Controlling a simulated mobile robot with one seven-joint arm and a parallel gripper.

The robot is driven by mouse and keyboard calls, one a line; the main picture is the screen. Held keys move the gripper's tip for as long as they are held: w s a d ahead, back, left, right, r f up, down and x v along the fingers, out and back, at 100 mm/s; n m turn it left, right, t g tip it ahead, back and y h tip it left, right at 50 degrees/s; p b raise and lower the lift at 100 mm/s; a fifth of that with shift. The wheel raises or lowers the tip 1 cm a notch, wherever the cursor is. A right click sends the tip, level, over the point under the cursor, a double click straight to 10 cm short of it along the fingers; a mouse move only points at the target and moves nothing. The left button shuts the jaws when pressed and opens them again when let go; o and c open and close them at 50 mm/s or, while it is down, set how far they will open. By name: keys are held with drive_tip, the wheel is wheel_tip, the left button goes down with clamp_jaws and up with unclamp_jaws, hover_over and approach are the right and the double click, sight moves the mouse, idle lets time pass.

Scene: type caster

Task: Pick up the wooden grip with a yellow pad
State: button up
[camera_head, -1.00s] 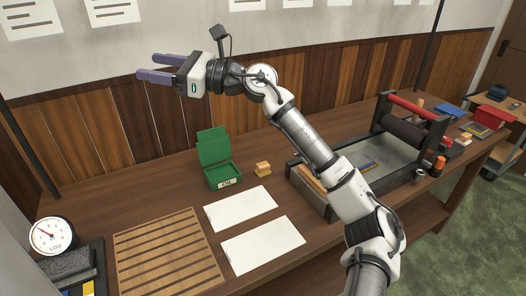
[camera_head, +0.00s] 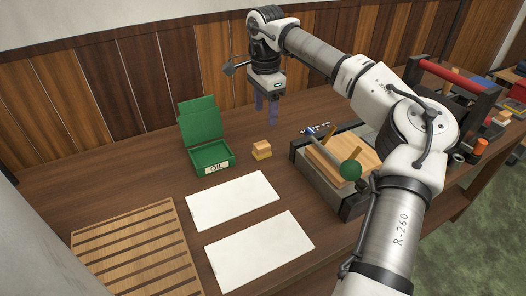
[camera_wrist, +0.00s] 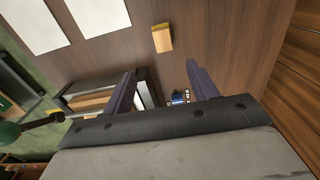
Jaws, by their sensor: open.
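The small wooden grip (camera_head: 261,145) sits on its yellow pad (camera_head: 262,155) on the brown table, just right of the green box. It also shows in the wrist view as a small wooden block (camera_wrist: 162,38), upper centre, beyond my fingertips. My gripper (camera_head: 266,112) points down above the table, behind and a little above the grip in the head view. Its two purple fingers are apart with nothing between them, as the wrist view (camera_wrist: 161,72) shows too. The grip is clear of the fingers and unobstructed in both views.
White sheets (camera_head: 232,200) lie in front, with a slatted wooden rack (camera_head: 135,245) at left. A press bed with a wooden board (camera_head: 335,160) and green-knobbed handle (camera_head: 350,170) stands right, partly behind my arm.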

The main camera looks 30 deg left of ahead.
drive_tip(key=p, duration=0.1)
hover_over(262, 144)
drive_tip(key=d, duration=0.1)
wheel_tip(262, 144, down, 7)
drive_tip(key=shift+f, duration=0.1)
drive_tip(key=f+p, duration=0.1)
drive_tip(key=f, duration=0.1)
drive_tip(key=a+f+p, duration=0.1)
drive_tip(key=f, duration=0.1)
drive_tip(key=shift+s+f, duration=0.1)
drive_tip(key=shift+f, duration=0.75)
drive_tip(key=c, duration=1.1)
wheel_tip(262, 144, up, 20)
drive_tip(key=b, duration=0.2)
drive_tip(key=shift+b, duration=0.35)
